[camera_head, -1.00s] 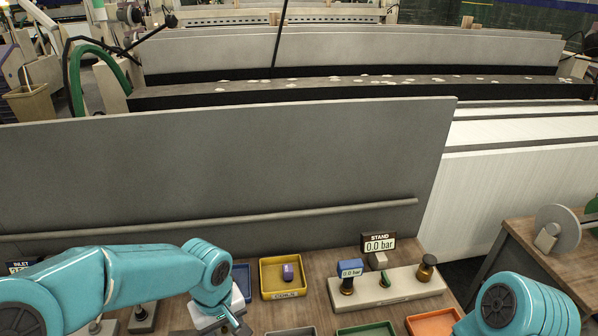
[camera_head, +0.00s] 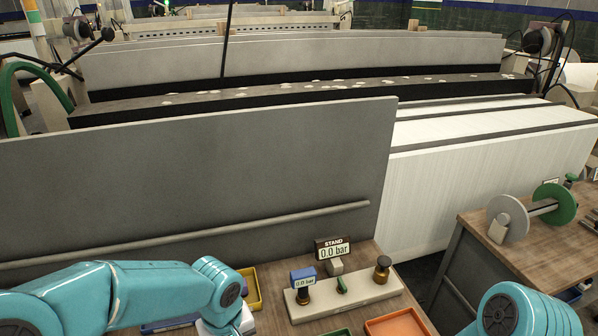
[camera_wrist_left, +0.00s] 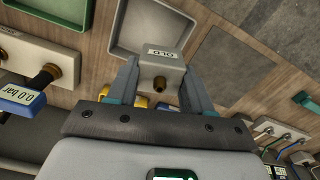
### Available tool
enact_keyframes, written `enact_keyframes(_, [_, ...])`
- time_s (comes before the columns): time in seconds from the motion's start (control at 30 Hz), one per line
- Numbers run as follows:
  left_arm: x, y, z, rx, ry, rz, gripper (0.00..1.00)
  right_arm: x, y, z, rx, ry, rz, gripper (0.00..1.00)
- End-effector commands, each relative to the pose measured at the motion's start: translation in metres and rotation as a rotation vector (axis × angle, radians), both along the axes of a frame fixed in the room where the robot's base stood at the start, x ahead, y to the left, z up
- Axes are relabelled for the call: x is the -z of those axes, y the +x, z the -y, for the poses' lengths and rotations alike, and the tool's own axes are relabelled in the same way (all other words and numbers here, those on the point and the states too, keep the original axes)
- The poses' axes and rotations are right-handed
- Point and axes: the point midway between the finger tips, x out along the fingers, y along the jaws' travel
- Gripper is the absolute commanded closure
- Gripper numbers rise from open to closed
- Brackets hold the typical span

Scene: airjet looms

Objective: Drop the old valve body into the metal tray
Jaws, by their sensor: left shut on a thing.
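The old valve body (camera_wrist_left: 161,68) is a pale grey block with an "OLD" label and a brass fitting. In the left wrist view my left gripper (camera_wrist_left: 161,84) is shut on it, one finger on each side. A grey tray (camera_wrist_left: 150,22), which looks like the metal tray, lies beyond the block in that view, its lower edge partly hidden by it. I cannot tell the height between them. In the head view my left arm reaches in at the bottom left and its fingers are hidden. My right arm shows at the bottom right, its gripper out of frame.
The stand (camera_head: 345,296) with gauge and brass fittings is on the bench. An orange tray (camera_head: 398,325) sits in front of it, and a yellow bin (camera_head: 250,287) is partly behind my left arm. A tall grey panel (camera_head: 200,180) closes the bench's back.

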Motion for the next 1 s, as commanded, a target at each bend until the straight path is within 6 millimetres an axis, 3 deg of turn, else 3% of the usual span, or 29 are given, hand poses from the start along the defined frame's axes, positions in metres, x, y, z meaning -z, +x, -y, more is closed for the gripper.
enact_keyframes(0.03, [0.012, 0.000, 0.000, 0.000, 0.000, -0.001, 0.91, 0.010, 0.000, 0.000, 0.000, 0.000, 0.000, 0.00])
enact_keyframes(0.23, [0.035, 0.001, 0.002, 0.002, -0.001, -0.002, 0.91, 0.025, 0.000, 0.000, 0.000, 0.000, 0.000, 0.00])
enact_keyframes(0.57, [0.039, 0.002, 0.005, 0.005, -0.001, 0.000, 0.91, 0.025, 0.000, 0.000, 0.000, 0.000, 0.000, 0.00])
enact_keyframes(0.6, [0.039, 0.002, 0.005, 0.005, -0.001, 0.000, 0.40, 0.025, 0.000, 0.000, 0.000, 0.000, 0.000, 0.00])
enact_keyframes(0.67, [0.039, 0.002, 0.005, 0.005, -0.001, 0.000, 0.20, 0.025, 0.000, 0.000, 0.000, 0.000, 0.000, 0.00])
enact_keyframes(1.0, [0.036, 0.002, 0.005, 0.004, -0.001, 0.000, 0.20, 0.026, 0.000, 0.000, 0.000, 0.000, 0.000, 0.00])
